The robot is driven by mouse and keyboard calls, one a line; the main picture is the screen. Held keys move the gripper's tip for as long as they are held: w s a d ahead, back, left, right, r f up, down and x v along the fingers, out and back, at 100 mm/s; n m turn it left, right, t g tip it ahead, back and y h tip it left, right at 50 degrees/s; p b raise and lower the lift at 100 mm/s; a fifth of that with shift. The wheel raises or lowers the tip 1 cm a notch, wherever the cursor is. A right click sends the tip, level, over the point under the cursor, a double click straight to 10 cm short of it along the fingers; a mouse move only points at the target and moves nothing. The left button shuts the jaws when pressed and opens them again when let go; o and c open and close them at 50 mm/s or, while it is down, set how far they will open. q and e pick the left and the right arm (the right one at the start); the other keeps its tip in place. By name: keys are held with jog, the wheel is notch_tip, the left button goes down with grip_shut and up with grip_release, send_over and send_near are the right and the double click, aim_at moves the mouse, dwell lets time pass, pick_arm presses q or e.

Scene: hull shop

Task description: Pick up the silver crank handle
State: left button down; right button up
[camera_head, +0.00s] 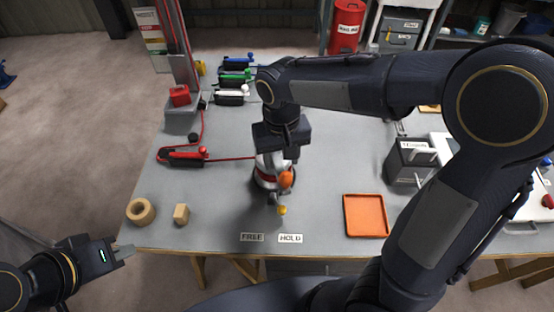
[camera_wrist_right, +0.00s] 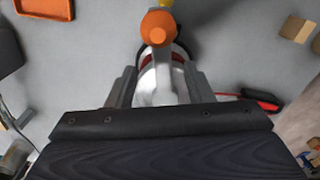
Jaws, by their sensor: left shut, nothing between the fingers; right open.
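The silver crank handle (camera_wrist_right: 163,78) lies over a round silver and dark red winch (camera_head: 267,171) on the grey table. An orange knob (camera_wrist_right: 158,27) is at its outer end and also shows in the head view (camera_head: 286,179). My right gripper (camera_wrist_right: 161,88) is open and points down over the winch, one finger on each side of the crank's inner end. I cannot tell whether either finger touches it. In the head view my right gripper (camera_head: 272,152) hides part of the winch top. My left gripper (camera_head: 125,250) is shut and empty beyond the table's front left corner.
FREE (camera_head: 252,237) and HOLD (camera_head: 290,238) labels lie at the front edge. An orange tray (camera_head: 365,216) and a dark grey box (camera_head: 407,163) are to the right. A wooden ring (camera_head: 141,211) and block (camera_head: 181,214) are front left. A red rope (camera_head: 232,158) runs left from the winch.

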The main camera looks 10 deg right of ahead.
aim_at(279, 167)
jog(key=f, duration=0.5)
jog(key=shift+w+a, duration=0.1)
jog(key=shift+w, duration=0.2)
grip_shut()
